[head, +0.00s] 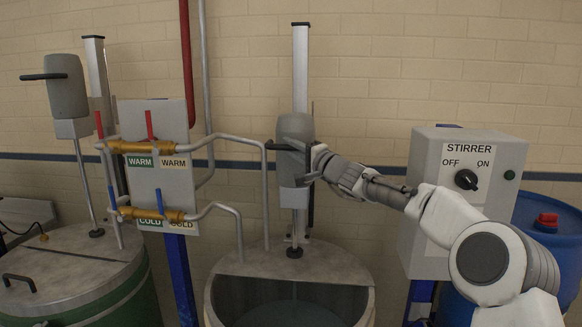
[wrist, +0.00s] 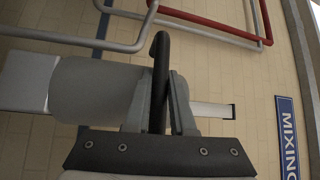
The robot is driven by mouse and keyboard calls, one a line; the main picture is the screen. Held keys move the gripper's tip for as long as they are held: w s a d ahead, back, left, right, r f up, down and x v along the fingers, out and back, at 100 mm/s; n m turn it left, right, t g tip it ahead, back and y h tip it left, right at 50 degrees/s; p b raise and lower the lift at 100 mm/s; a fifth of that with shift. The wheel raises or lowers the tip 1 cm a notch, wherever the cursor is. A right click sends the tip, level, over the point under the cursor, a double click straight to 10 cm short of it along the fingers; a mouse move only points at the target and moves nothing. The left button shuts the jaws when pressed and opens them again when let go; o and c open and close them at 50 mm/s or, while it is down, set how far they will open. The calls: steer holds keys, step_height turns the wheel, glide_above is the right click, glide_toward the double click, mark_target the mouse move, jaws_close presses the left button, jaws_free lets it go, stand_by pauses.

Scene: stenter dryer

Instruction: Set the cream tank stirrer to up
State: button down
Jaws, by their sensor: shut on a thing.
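The stirrer of the centre tank has a grey motor head (head: 296,130) on a pale upright column (head: 300,65), with much of the column showing above it. A black handle (head: 278,147) sticks out of the head to the left. My gripper (head: 312,165) is at the head's right side. In the wrist view, its two fingers are shut on the black handle (wrist: 160,55), beside the grey head (wrist: 85,90). The grip is partly hidden in the head view.
A second stirrer (head: 68,85) stands higher on its column over the green tank (head: 135,300) at left. Brass valves (head: 140,147) and bent pipes (head: 230,140) lie close left. The STIRRER switch box (head: 465,205) and blue drum (head: 550,255) stand right.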

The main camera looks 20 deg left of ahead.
step_height(320, 180, up, 22)
steer(key=p, duration=1.1)
steer(key=shift+f+p, duration=0.25)
steer(key=shift+p, duration=0.1)
steer(key=shift+s, duration=0.1)
steer(key=c, duration=0.8)
jaws_free()
steer(key=shift+o, duration=0.2)
steer(key=shift+f, duration=0.15)
steer(key=b+v, duration=1.2)
steer(key=v, duration=0.5)
steer(key=shift+d, duration=0.15)
